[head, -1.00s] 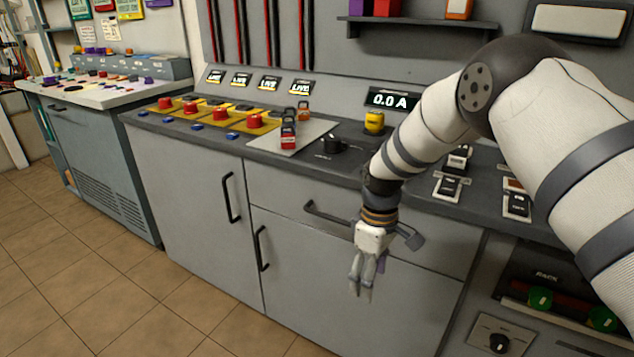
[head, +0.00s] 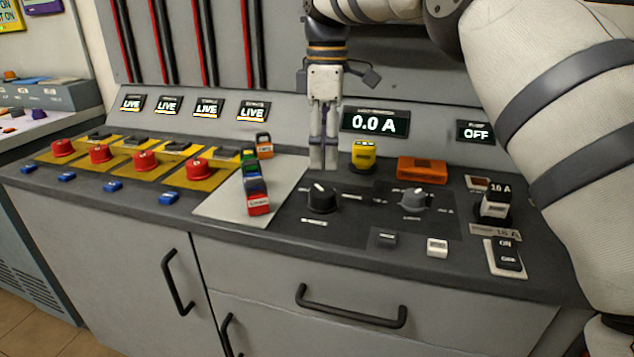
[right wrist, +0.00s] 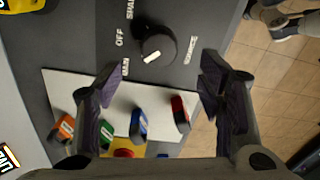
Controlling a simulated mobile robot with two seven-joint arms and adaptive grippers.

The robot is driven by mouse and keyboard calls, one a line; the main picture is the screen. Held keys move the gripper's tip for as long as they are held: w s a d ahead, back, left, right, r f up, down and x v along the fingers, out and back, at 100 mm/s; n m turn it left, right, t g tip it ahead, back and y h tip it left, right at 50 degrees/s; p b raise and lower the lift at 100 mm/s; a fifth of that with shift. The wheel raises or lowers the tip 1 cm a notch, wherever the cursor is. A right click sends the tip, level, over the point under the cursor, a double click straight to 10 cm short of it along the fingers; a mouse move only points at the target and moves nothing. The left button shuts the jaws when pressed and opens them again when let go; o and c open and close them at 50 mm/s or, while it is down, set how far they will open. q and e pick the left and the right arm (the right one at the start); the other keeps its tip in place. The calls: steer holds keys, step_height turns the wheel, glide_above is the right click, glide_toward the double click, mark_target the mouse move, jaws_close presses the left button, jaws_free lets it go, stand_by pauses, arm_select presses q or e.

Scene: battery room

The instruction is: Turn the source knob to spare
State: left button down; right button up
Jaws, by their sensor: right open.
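The source knob (head: 321,198) is a round black knob on the dark counter top, right of a pale plate. It also shows in the right wrist view (right wrist: 158,43), with OFF, MAIN and a partly cut-off SPARE label on its left side. Its white mark points down-left in that view, toward MAIN. My right gripper (head: 323,158) points down above the counter, behind the knob in the head view. In the wrist view its fingers (right wrist: 157,88) are apart and empty, with the knob beyond the tips. My left gripper is out of view.
Several coloured padlocks (head: 258,204) stand on the pale plate (head: 219,208). A grey knob (head: 412,202), a yellow plug-like item (head: 363,155) and an orange block (head: 421,169) are to the right. Red buttons (head: 144,160) line the left. A display (head: 375,122) reads 0.0 A.

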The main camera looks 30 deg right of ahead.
mark_target(324, 190)
step_height(324, 190, down, 9)
steer(key=shift+a, duration=0.1)
steer(key=c, duration=1.1)
